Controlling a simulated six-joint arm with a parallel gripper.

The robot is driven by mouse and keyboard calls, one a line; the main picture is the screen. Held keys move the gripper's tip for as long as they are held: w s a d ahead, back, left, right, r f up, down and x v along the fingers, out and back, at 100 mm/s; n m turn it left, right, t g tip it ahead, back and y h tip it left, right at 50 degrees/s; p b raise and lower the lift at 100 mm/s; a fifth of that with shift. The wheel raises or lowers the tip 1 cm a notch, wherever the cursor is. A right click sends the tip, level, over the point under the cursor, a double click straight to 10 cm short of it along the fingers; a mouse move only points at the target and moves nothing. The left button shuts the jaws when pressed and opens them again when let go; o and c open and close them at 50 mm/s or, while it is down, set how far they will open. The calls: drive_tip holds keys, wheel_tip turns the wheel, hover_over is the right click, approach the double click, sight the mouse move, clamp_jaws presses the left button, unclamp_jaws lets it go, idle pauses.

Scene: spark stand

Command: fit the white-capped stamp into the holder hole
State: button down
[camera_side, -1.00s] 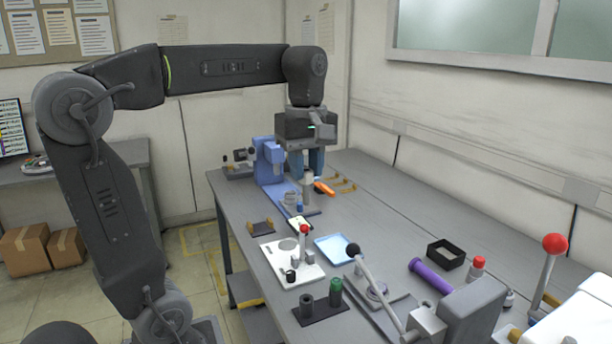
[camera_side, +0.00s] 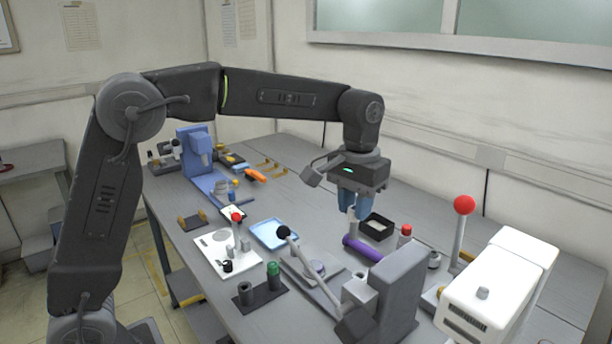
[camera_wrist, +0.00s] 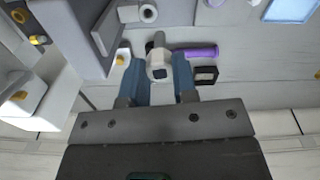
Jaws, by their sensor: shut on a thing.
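My gripper (camera_side: 355,203) is shut in the air above the right part of the bench, near the black tray. In the wrist view its two blue fingers (camera_wrist: 160,85) close on the white-capped stamp (camera_wrist: 159,68), whose white faceted cap has a dark square on its end. A grey shaft extends beyond the cap.
Below the gripper lie a purple cylinder (camera_side: 362,249), a black tray (camera_side: 377,227) and a red-capped piece (camera_side: 405,235). The grey lever press (camera_side: 385,300) and white machine (camera_side: 495,285) stand at the right. A light-blue tray (camera_side: 273,234) and white plate (camera_side: 222,252) lie left.

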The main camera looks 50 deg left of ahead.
drive_tip(key=shift+w+d+f+m, duration=0.25)
drive_tip(key=shift+d+f+m, duration=0.15)
drive_tip(key=shift+d, duration=0.15)
drive_tip(key=shift+w+d+f+m, duration=0.25)
drive_tip(key=shift+d+m, duration=0.15)
drive_tip(key=shift+d, duration=0.15)
drive_tip(key=shift+s, duration=0.1)
drive_tip(key=shift+f, duration=2.9)
drive_tip(key=shift+f, duration=0.85)
drive_tip(key=shift+f, duration=0.35)
drive_tip(key=shift+f, duration=0.9)
drive_tip(key=shift+f, duration=0.3)
drive_tip(key=shift+f, duration=0.35)
